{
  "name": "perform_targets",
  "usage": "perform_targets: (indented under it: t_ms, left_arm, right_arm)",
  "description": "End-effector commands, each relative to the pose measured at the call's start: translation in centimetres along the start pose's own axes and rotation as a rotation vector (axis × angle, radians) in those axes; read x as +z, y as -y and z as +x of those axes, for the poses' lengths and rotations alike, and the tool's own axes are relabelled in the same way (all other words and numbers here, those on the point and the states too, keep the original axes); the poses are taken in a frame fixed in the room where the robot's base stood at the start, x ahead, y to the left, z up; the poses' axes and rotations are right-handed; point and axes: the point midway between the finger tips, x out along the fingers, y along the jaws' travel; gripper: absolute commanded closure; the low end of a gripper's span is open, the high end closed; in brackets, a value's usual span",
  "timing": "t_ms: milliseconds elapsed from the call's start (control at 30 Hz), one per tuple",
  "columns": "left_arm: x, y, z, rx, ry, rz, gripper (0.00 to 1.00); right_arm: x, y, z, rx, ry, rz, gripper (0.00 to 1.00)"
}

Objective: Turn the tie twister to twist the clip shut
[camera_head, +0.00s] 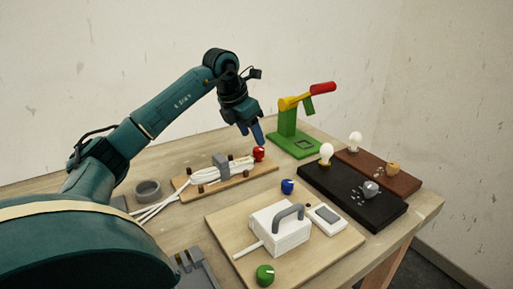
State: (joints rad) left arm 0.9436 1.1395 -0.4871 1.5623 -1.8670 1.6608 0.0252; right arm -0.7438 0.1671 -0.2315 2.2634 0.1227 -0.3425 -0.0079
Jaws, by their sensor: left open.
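A coil of white cable (205,175) lies between dark pegs on a narrow wooden board (262,170). A grey clip (221,165) sits over the middle of the coil. A red knob (259,153) stands at the board's far right end; it looks like the tie twister. My left gripper (257,138) points down just above the red knob, fingers open. A small gap seems to show between the fingertips and the knob, but I cannot tell whether they touch. My right gripper is not in view.
A green stand with a red-tipped yellow lever (288,120) is behind, to the right. A black board (345,195) and brown board (395,178) carry bulbs. In front, a pale board (228,222) holds a white handled box (280,230). Blue (287,186) and green (264,275) knobs stand nearby.

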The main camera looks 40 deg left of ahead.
Motion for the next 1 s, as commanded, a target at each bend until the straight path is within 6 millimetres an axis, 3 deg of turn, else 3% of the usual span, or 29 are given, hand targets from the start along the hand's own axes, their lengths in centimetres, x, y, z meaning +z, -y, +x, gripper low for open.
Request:
perform_targets:
  t_ms: [100, 300, 700, 1000]
  left_arm:
    - [-0.1, 0.0, 2.4, -0.002, -0.002, -0.001, 0.50]
    - [0.0, 0.0, 4.7, -0.001, -0.001, -0.002, 0.50]
    - [0.0, 0.0, 5.3, 0.001, 0.000, -0.001, 0.50]
    - [0.0, 0.0, 5.3, 0.001, 0.000, -0.001, 0.75]
  right_arm:
    - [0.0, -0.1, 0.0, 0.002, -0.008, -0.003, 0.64]
    - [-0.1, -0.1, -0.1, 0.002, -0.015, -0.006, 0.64]
    - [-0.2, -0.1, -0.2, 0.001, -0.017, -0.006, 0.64]
    - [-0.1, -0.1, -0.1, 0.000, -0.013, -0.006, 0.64]
